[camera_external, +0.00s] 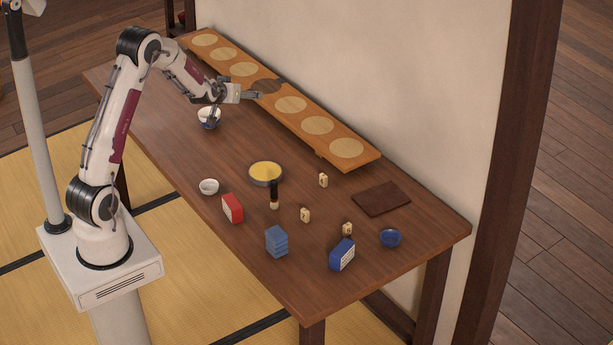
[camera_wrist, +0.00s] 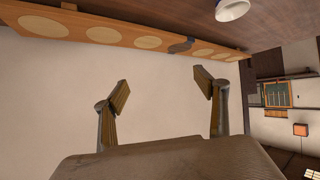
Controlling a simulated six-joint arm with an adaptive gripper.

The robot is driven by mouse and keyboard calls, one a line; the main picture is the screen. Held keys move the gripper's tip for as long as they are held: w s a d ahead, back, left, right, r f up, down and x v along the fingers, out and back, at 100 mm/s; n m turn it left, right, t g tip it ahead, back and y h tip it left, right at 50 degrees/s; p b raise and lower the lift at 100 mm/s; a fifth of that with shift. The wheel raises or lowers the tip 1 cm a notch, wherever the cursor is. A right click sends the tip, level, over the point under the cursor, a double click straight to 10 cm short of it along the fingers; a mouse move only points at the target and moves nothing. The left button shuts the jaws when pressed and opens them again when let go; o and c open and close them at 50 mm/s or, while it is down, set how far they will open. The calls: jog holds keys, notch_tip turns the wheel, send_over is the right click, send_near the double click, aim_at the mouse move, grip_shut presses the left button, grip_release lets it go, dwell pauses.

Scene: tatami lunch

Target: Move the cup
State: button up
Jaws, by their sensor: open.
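Several vessels could be the cup, and I cannot tell which is meant. A small white cup (camera_external: 209,187) stands at the table's left front edge. A white bowl (camera_external: 208,114) stands farther back, below my wrist, with something blue at its front. A white vessel (camera_wrist: 232,9), probably that bowl, shows at the top edge of the wrist view. A blue bowl (camera_external: 390,238) stands near the right end. My gripper (camera_external: 254,94) is in the air above the table's back part, near the long board. In the wrist view my gripper (camera_wrist: 161,86) is open and empty, facing the wall.
A long wooden board (camera_external: 363,159) with several round mats lies along the wall.

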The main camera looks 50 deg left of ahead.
jog(key=a+f+n+y, duration=0.2)
jog(key=a+f, duration=0.5)
jog(key=a, duration=0.1)
jog(key=n+g+y, duration=0.1)
jog(key=g+y, duration=0.1)
jog(key=y, duration=0.1)
send_near(210, 112)
jog(key=shift+s+d+r, duration=0.1)
jog(key=shift+d+r, duration=0.6)
jog(key=shift+d, duration=0.25)
jog(key=shift+s+a+f, duration=0.3)
jog(key=shift+a+f, duration=0.15)
jog(key=shift+f, duration=0.05)
jog(key=shift+x, duration=3.85)
jog(key=c, duration=1.2)
